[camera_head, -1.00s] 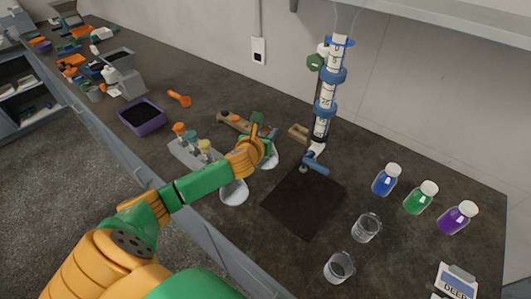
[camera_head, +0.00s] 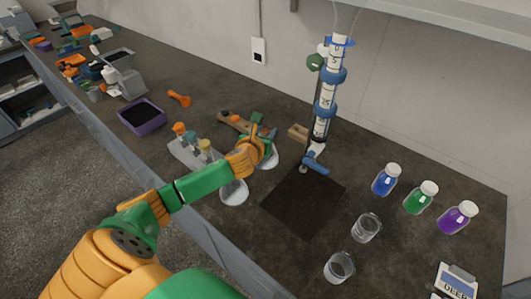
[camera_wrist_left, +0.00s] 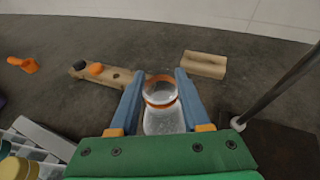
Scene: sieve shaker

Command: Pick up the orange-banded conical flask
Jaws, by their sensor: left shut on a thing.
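The orange-banded conical flask (camera_wrist_left: 163,118) is clear glass, with an orange band around its neck. In the left wrist view it stands between the two blue fingers of my left gripper (camera_wrist_left: 160,86), which is shut on it. In the head view my left gripper (camera_head: 265,140) covers most of the flask; part of its clear lower body (camera_head: 271,161) shows below the fingers. Whether its base touches the bench is hard to tell. My right gripper is not in view.
Another clear glass flask (camera_head: 233,192) stands beneath my left forearm. A rack with coloured caps (camera_head: 186,155) is to the left. A tall graduated column (camera_head: 326,95) stands behind the dark mat (camera_head: 300,203). Two beakers (camera_head: 366,228) and coloured bottles (camera_head: 419,198) are to the right.

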